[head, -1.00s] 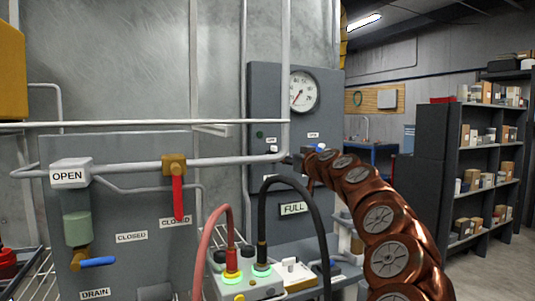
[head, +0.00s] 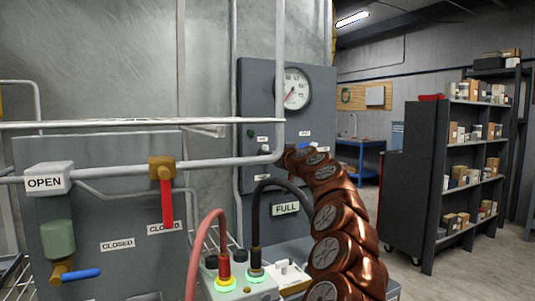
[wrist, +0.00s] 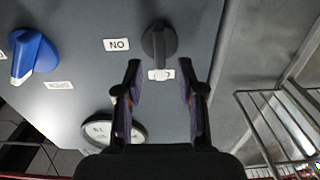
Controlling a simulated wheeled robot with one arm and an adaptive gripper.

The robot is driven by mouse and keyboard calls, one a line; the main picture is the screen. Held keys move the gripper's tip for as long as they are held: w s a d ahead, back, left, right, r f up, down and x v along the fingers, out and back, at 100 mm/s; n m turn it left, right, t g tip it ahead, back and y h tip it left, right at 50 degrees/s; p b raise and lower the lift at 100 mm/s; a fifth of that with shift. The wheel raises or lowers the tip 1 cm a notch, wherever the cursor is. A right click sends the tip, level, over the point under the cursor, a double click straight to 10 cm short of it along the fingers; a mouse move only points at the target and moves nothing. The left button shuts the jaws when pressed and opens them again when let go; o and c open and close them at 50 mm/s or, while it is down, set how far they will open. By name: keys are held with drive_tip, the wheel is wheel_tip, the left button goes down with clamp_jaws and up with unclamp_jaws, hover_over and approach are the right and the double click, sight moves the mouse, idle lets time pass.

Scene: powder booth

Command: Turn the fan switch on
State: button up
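A grey control panel (head: 258,100) stands at the centre of the head view and fills much of the wrist view, which is upside down. It carries a black rotary knob (wrist: 159,42) with a small white label (wrist: 161,75) and a blue knob (wrist: 34,55). I cannot read which one is the fan switch. A label (wrist: 117,44) beside the black knob reads "NO" as seen, likely an inverted "ON". My gripper (wrist: 160,88) is open and empty, its fingertips just short of the black knob and apart from it. In the head view my copper arm hides the fingers.
A round gauge (head: 291,88) sits on the panel. Pipes (head: 220,161), a red-handled valve (head: 166,200) and a blue-handled valve (head: 80,275) are at left. Red and black cables (head: 285,183) arch up below the panel. A wire rack (wrist: 275,125) is at right in the wrist view.

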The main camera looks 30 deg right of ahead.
drive_tip(key=shift+w+d+p, duration=0.1)
drive_tip(key=shift+w+p, duration=0.35)
drive_tip(key=shift+w, duration=1.2)
clamp_jaws()
